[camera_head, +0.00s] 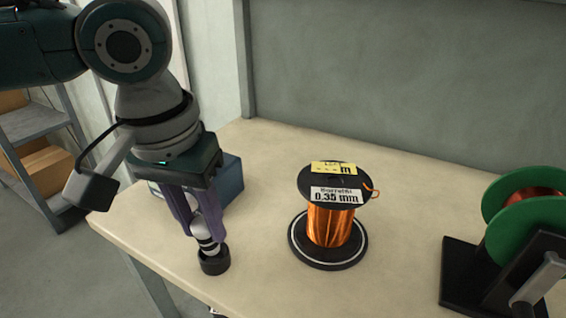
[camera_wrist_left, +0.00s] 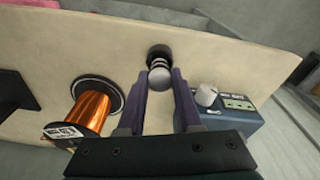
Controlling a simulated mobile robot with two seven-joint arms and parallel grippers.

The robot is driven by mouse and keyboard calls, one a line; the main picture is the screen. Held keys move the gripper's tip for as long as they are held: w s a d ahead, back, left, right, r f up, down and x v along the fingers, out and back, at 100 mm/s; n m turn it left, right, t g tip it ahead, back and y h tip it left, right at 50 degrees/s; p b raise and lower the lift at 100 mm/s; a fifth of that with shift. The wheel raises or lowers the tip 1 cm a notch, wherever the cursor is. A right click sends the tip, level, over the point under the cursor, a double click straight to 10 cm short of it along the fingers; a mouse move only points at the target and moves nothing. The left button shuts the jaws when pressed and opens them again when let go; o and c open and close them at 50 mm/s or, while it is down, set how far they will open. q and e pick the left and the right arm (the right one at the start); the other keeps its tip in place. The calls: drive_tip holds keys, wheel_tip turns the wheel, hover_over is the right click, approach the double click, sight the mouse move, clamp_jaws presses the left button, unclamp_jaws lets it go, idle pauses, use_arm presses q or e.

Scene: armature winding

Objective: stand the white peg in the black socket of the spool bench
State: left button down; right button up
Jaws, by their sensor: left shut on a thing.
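The white peg (camera_head: 202,231) has dark bands and hangs roughly upright between the purple fingers of my left gripper (camera_head: 203,222). The gripper is shut on it. The black socket (camera_head: 214,264) stands near the front left edge of the spool bench (camera_head: 270,294). The peg's lower end meets the socket's mouth in the head view; I cannot tell how deep it sits. In the left wrist view the peg's round white top (camera_wrist_left: 160,77) is between the fingers, in line with the black socket (camera_wrist_left: 159,52). My right gripper is not in view.
A spool of copper wire (camera_head: 331,222) stands on a black round base at the bench's middle. A blue box (camera_head: 229,182) with a white knob (camera_wrist_left: 206,95) is behind my left gripper. A green-flanged spool on a black stand (camera_head: 462,270) is at the right.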

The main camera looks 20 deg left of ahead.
use_arm(q)
drive_tip(key=shift+f, duration=0.2)
drive_tip(key=shift+f, duration=0.7)
drive_tip(key=c, duration=0.5)
unclamp_jaws()
